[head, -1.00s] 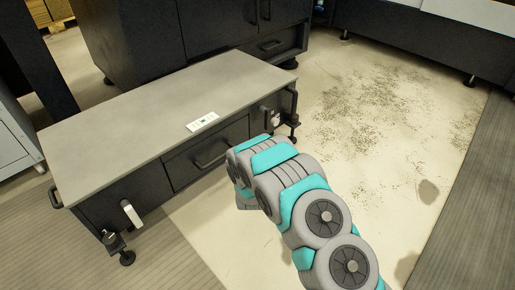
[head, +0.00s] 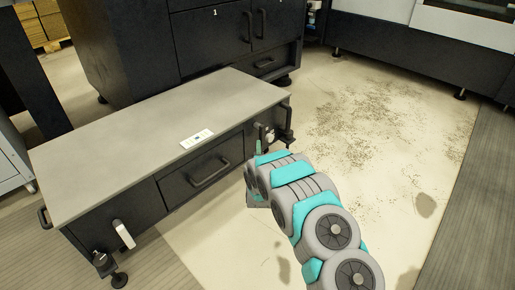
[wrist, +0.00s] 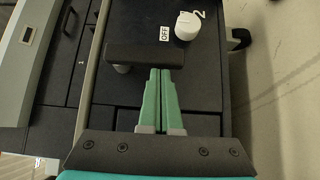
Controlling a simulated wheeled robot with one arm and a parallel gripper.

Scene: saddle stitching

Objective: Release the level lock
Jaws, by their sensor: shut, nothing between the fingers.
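The low dark bench (head: 150,125) with a grey top stands left of my arm. No part is marked as the level lock. In the wrist view, a black bar-shaped handle (wrist: 145,54) on a short stem lies right at my fingertips, beside an OFF label (wrist: 165,33) and a white knob (wrist: 187,26). My gripper (wrist: 159,71) is shut and empty, its green tips at the handle's lower edge; I cannot tell whether they touch. In the head view my gripper (head: 258,146) is at the bench's right end, near a small white part (head: 270,135). My arm hides some of that end.
A white lever (head: 124,234) and a levelling foot (head: 119,280) are at the bench's front left corner. A drawer handle (head: 210,173) juts from the front. A dark cabinet (head: 225,40) stands behind. The pale floor (head: 390,150) at right is clear.

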